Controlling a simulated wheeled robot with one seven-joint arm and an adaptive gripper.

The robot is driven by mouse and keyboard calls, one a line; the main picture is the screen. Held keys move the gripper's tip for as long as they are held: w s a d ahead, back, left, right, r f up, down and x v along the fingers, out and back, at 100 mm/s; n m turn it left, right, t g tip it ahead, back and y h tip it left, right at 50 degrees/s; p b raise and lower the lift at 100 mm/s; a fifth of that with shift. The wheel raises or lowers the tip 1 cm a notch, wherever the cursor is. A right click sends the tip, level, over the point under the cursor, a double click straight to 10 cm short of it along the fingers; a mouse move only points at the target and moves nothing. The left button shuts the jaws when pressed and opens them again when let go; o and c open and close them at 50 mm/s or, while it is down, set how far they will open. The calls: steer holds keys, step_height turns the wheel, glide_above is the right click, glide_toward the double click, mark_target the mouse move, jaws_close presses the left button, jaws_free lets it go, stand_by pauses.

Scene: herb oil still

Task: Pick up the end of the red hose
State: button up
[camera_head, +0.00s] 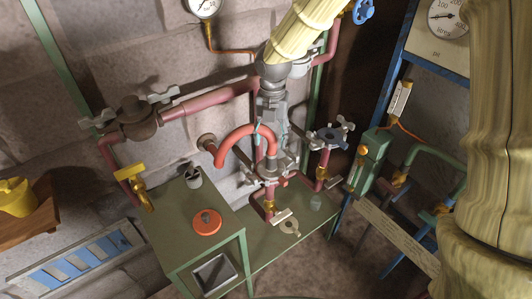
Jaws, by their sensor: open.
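I cannot tell whether that end touches the fitting. My gripper (269,138) reaches down from the top, at the right side of the hose's arch near this end. It is open, and its fingers overlap the hose and pipes in the picture, so the exact gap is unclear.
A green table (185,238) with an orange disc (207,222) stands at lower left. A red pipe with a winged coupling (137,118) runs behind. A green box (371,155) and wooden plank (397,237) are farther right.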

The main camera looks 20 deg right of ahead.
mark_target(270, 151)
steer(key=shift+w+r, duration=0.35)
steer(key=shift+r, duration=0.05)
steer(key=shift+w+f+p, duration=0.2)
steer(key=shift+f+p, duration=1.75)
steer(key=shift+f, duration=3.25)
steer(key=shift+c, duration=0.5)
jaws_close()
